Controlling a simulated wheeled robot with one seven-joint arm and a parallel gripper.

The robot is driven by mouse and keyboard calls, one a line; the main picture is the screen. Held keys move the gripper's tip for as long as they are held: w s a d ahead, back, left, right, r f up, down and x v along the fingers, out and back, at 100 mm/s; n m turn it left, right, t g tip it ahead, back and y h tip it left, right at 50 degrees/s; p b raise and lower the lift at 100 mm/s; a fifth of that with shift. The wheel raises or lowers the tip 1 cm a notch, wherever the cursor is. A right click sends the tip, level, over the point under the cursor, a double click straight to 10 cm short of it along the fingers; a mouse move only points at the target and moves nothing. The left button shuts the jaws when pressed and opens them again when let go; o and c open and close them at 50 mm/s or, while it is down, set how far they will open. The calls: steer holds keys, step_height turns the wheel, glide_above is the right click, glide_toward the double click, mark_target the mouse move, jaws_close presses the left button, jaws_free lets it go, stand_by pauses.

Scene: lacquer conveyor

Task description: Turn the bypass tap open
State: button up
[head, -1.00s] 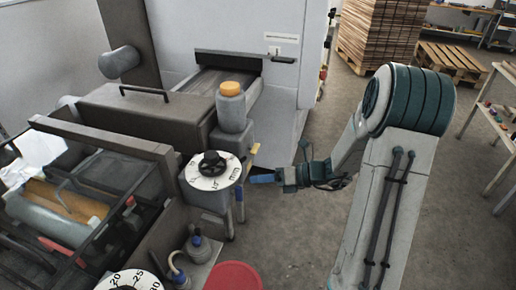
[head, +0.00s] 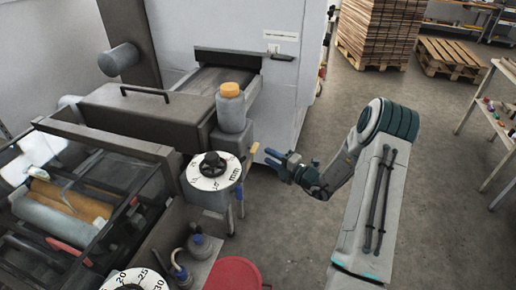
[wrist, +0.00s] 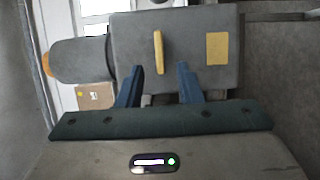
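The bypass tap shows as a yellow lever (head: 254,149) on the right side of a grey block below an orange-capped bottle. In the wrist view the yellow lever (wrist: 158,51) runs upright in the picture on the grey block face (wrist: 190,80). My gripper (head: 272,158) is just right of the lever in the head view, apart from it, with its blue fingers pointing at the block. In the wrist view my gripper (wrist: 160,67) is open, and the lever lines up with the gap between its fingertips. Nothing is held.
The bottle (head: 231,110) stands above the block. A dial with a black knob (head: 213,165) sits left of and below the lever. A red round object (head: 234,274) is at the bottom. A yellow square (wrist: 217,48) marks the block face. Open floor lies right of my arm.

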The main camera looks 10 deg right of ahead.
mark_target(254, 149)
steer(key=p+x, duration=0.1)
steer(key=x, duration=0.5)
steer(key=shift+a, duration=0.15)
steer(key=shift+w, duration=0.1)
steer(key=shift+c, duration=0.3)
jaws_close()
